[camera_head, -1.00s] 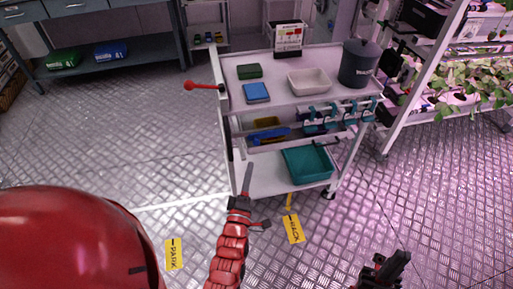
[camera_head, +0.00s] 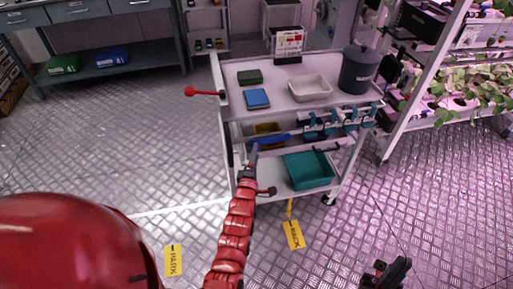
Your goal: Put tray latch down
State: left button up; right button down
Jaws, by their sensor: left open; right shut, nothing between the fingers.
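A red-knobbed lever (camera_head: 204,92) sticks out level to the left from the upper left corner of the white cart (camera_head: 222,108). It may be the tray latch; I cannot tell for sure. My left gripper (camera_head: 254,150), at the end of the red segmented arm, is at the cart's left front, over the lower levels and below the lever. Its fingers overlap the left end of a blue item (camera_head: 270,140) in the picture; contact cannot be told. It is open and looks empty. My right gripper (camera_head: 394,270) is dark, shut and empty at the lower right, away from the cart.
The cart top holds a white bin (camera_head: 310,88), a dark pot (camera_head: 359,70), a blue box (camera_head: 257,98) and a green box (camera_head: 249,77). A teal tray (camera_head: 308,170) is on the bottom shelf. Plant racks (camera_head: 420,85) stand right. Floor is clear left of the cart.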

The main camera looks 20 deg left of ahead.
aim_at(270, 142)
pick_arm(q)
jog(key=shift+x, duration=1.7)
grip_shut()
